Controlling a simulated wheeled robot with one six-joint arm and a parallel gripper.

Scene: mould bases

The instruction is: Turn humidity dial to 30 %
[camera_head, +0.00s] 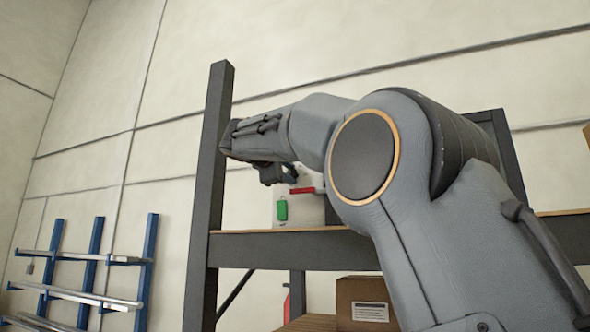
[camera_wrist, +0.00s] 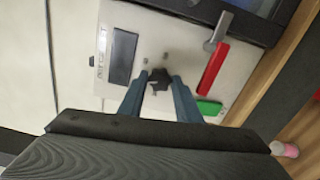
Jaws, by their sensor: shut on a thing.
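The humidity dial, a small dark knob (camera_wrist: 159,76), is on the front of a pale box (camera_wrist: 150,20) in the wrist view. My gripper (camera_wrist: 160,84) has one finger on each side of the dial and is shut on it. The dial's marks and setting are too small to read. In the head view my gripper (camera_head: 276,174) is in front of the box (camera_head: 290,215) on the shelf, and the dial is hidden there.
The box has a dark display (camera_wrist: 121,57), a red handle (camera_wrist: 213,68) and a green part (camera_wrist: 209,107) close beside the dial. The shelf (camera_head: 290,247) has a dark upright post (camera_head: 206,190) at left. A cardboard box (camera_head: 362,300) stands below.

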